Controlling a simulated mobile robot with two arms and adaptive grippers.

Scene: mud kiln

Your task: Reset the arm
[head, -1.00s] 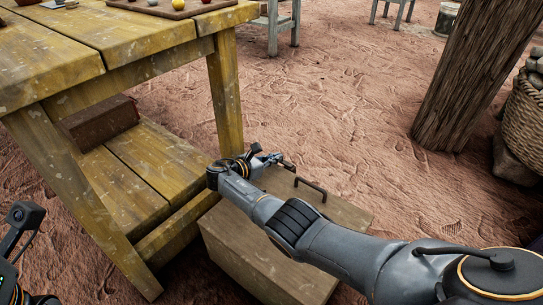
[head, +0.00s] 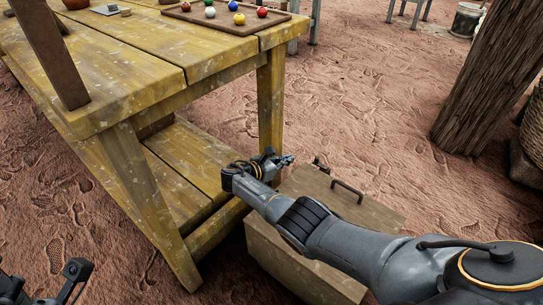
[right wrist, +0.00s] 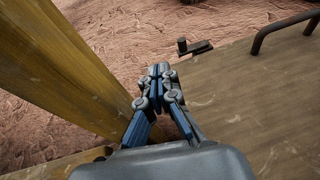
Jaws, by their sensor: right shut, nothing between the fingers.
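My right arm reaches in from the lower right in the head view. Its gripper (head: 283,160) is shut and empty, beside the table's front right leg (head: 270,105) and above the far left side of a wooden box (head: 330,245). In the right wrist view the closed fingertips (right wrist: 160,70) point away from me, between the yellow leg (right wrist: 62,70) at left and the box lid (right wrist: 265,110) at right. I cannot tell whether the gripper touches the leg. Part of my left arm shows at the lower left of the head view; its fingers do not show.
The yellow wooden table (head: 110,80) carries a brown board (head: 188,12) with several coloured balls and an upright dark plank (head: 48,50). The box has a dark handle (head: 347,190). A thick wooden post (head: 480,90) stands at right. Sandy ground beyond the box is open.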

